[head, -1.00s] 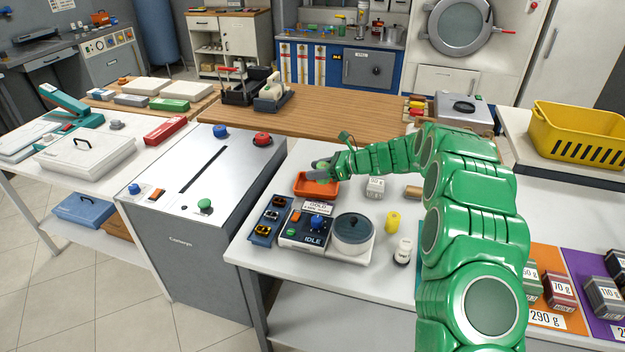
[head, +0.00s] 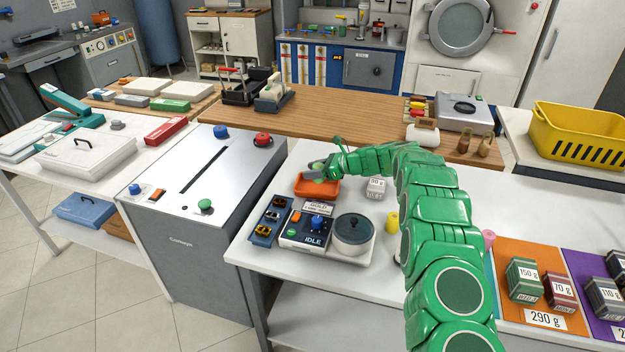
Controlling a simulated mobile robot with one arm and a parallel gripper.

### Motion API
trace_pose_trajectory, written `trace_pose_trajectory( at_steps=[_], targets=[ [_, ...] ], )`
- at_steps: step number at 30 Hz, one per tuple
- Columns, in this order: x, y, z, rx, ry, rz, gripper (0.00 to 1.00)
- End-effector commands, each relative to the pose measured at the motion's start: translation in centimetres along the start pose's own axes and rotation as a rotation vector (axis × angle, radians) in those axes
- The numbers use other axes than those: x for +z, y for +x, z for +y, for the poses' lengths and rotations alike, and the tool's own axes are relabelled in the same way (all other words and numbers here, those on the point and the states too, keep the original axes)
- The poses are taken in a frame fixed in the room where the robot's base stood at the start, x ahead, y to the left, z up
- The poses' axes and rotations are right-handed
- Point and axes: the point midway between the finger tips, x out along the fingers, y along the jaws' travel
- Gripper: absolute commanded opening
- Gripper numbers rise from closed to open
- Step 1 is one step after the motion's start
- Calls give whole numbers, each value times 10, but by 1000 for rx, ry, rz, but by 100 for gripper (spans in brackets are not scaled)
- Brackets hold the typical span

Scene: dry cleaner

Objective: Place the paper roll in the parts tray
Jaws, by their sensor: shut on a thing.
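My gripper (head: 316,172) is at the orange tray (head: 318,190), which looks like the parts tray, on the white table. Its grey fingers are over the tray's back left part. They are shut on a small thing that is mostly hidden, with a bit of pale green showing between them. I cannot tell for sure that it is the paper roll, or whether it touches the tray floor. No other paper roll can be made out with certainty.
A control box marked IDLE (head: 305,232), a lidded round pot (head: 352,232) and a blue parts holder (head: 268,222) stand in front of the tray. A white weight block (head: 376,187) and a yellow cylinder (head: 392,221) stand to the right. My arm hides part of the table.

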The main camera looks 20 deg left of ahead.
Motion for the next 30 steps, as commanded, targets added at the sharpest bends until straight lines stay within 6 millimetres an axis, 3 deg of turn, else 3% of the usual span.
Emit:
trace_pose_trajectory(
  at_steps=[21,27,30],
  targets=[
    [-20,20,-20,-1,-3,0,18],
    [-46,30,-19,1,1,1,18],
    [-49,31,-19,1,0,0,18]
  ],
)
